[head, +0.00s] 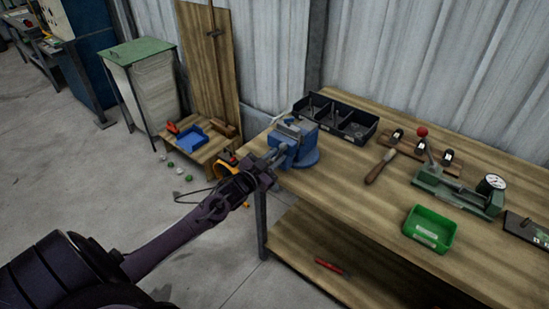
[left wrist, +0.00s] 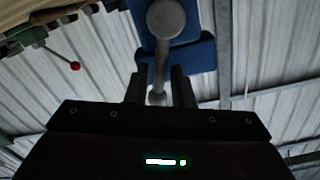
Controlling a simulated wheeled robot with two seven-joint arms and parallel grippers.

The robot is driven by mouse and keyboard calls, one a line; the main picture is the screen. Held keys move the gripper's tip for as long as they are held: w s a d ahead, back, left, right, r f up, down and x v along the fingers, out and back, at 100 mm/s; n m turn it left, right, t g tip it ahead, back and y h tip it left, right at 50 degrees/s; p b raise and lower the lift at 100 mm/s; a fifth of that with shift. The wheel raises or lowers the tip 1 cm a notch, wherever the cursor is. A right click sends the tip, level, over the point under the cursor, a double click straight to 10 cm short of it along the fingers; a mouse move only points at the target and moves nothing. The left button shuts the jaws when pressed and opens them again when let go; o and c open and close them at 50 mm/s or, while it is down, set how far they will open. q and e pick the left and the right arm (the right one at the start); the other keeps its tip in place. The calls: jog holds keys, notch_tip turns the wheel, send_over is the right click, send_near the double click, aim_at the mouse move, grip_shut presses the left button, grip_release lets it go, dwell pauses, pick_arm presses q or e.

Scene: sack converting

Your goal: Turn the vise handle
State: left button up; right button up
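The blue vise (head: 306,150) is fixed at the near left corner of the wooden workbench. In the left wrist view, its grey screw head (left wrist: 165,18) and the vise handle (left wrist: 158,75), a grey bar with a knobbed end, show in front of the blue body. My left gripper (head: 271,160) is at the front of the vise. In the left wrist view, the fingers of my left gripper (left wrist: 159,88) stand apart on either side of the handle's end, with gaps visible beside the bar. In the head view the handle is mostly hidden by the gripper. My right gripper is not in view.
The workbench (head: 345,205) also carries a black divided bin (head: 352,128), a wooden-handled tool (head: 379,168), a green tray (head: 430,228) and a green press with a gauge (head: 455,192). A low stand with a blue tray (head: 191,140) is left of the bench. Open floor lies in front.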

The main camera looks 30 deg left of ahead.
pick_arm(q)
grip_shut()
jog(key=shift+a, duration=0.1)
jog(key=a+n, duration=0.1)
jog(key=n, duration=0.1)
jog(key=a+n+p, duration=0.1)
jog(key=n, duration=0.2)
jog(key=a+n, duration=0.1)
jog(key=n, duration=0.1)
jog(key=shift+w+a+r+n, duration=0.15)
jog(key=shift+n, duration=0.15)
jog(key=n, duration=0.1)
jog(key=a+n, duration=0.1)
jog(key=shift+a+f+n, duration=0.1)
jog(key=shift+f+n, duration=0.15)
jog(key=shift+n, duration=0.05)
jog(key=n, duration=0.1)
jog(key=a+f+n, duration=0.1)
jog(key=n, duration=0.2)
jog(key=shift+w+a+f+n, duration=0.1)
jog(key=shift+a+f+n, duration=0.15)
jog(key=shift+a+n, duration=0.1)
jog(key=shift+a+f+n, duration=0.25)
jog(key=shift+f+n, duration=0.25)
jog(key=shift+n, duration=0.75)
jog(key=shift+a+f+n, duration=0.25)
jog(key=shift+f+n, duration=0.25)
jog(key=shift+n, duration=0.7)
